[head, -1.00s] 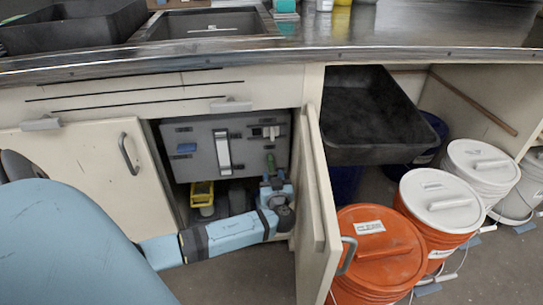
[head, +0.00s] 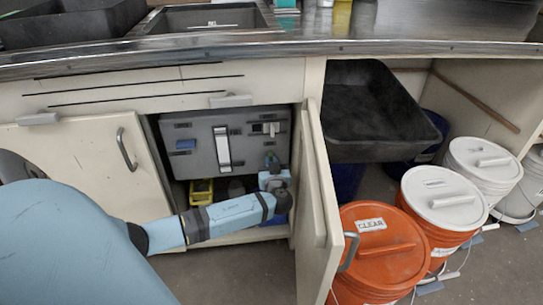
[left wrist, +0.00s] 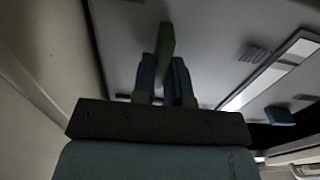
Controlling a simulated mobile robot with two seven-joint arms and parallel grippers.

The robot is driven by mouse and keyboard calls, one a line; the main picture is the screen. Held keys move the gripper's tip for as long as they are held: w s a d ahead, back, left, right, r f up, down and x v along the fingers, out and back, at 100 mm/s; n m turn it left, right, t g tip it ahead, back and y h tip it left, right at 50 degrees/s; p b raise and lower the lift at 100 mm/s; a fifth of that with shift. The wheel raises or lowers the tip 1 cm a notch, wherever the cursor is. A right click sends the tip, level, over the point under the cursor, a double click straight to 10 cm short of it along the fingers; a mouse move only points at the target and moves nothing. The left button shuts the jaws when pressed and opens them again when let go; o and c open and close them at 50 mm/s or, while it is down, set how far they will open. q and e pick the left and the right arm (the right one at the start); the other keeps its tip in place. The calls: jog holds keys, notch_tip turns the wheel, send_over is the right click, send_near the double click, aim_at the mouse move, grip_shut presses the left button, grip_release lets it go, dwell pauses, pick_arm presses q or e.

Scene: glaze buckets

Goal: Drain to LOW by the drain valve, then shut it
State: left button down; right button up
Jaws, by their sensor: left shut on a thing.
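A grey tank (head: 205,148) stands in the open cabinet under the counter. A white upright gauge strip (head: 222,150) is on its front, also seen in the left wrist view (left wrist: 272,75); its level and any LOW mark are too small to read. My left gripper (head: 271,166) is in front of the tank's lower right. In the left wrist view its blue fingers (left wrist: 165,75) are shut on the green drain valve handle (left wrist: 166,42), whose end sticks up beyond them. The handle's green (head: 270,157) barely shows in the head view. The valve body and outlet are hidden. My right gripper is out of view.
An open cabinet door (head: 318,215) stands close to the right of my left arm. A yellow container (head: 201,191) sits below the tank. Orange buckets (head: 378,250), white-lidded buckets (head: 440,200) and a black tray (head: 375,115) are further right.

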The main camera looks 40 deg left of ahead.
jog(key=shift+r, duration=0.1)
pick_arm(q)
jog(key=shift+w+d+f+m+p, duration=0.1)
jog(key=shift+m+p, duration=1.2)
jog(key=shift+m, duration=1.7)
jog(key=shift+w+f+m+p, duration=0.1)
jog(key=shift+m+p, duration=1.2)
jog(key=shift+m, duration=1.7)
jog(key=shift+w+d+f+m+p, duration=0.1)
jog(key=shift+m+p, duration=1.2)
jog(key=shift+m, duration=1.7)
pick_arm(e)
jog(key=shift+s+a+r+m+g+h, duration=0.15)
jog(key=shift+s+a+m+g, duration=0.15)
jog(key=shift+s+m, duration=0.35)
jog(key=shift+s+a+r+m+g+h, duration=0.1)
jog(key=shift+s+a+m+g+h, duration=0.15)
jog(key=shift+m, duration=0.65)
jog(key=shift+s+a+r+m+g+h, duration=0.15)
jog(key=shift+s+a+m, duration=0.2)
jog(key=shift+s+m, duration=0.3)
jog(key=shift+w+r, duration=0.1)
pick_arm(q)
jog(key=c, duration=1.1)
grip_release()
jog(key=shift+c, duration=0.2)
jog(key=shift+s, duration=0.1)
